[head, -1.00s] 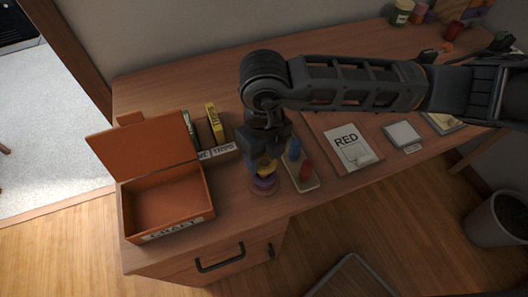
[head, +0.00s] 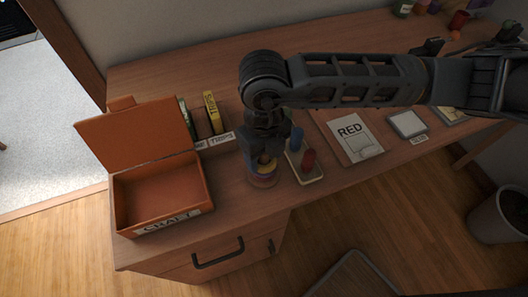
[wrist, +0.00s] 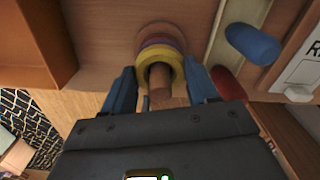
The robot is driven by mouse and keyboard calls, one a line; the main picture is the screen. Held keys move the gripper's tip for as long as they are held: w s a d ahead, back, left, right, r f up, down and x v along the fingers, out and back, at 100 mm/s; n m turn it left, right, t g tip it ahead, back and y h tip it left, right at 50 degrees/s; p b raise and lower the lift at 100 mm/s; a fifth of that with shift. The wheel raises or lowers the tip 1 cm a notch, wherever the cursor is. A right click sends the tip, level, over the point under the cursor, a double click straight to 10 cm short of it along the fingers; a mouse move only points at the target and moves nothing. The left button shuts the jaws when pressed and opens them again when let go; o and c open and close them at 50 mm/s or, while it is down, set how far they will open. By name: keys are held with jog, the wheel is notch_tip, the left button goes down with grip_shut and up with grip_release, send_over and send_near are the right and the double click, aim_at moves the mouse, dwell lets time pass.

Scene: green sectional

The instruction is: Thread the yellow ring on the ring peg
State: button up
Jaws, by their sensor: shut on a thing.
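The yellow ring (wrist: 174,62) is between the two fingers of my gripper (wrist: 161,84), which is shut on it. In the wrist view the wooden ring peg (wrist: 160,82) shows through the ring's hole, so the ring appears around the peg. In the head view my gripper (head: 264,152) points down over the peg stack, and the yellow ring (head: 267,167) shows just above the purple ring (head: 263,179). Whether the yellow ring touches the ring below is hard to tell.
A tray (head: 311,179) with a blue peg (head: 297,138) and a red peg (head: 308,160) stands close at the right. An open orange craft box (head: 160,194) is at the left. The desk's front edge is near.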

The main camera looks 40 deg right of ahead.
jog(key=o, duration=1.1)
notch_tip(320, 180, up, 8)
jog(key=shift+f, duration=0.1)
dwell(0.5)
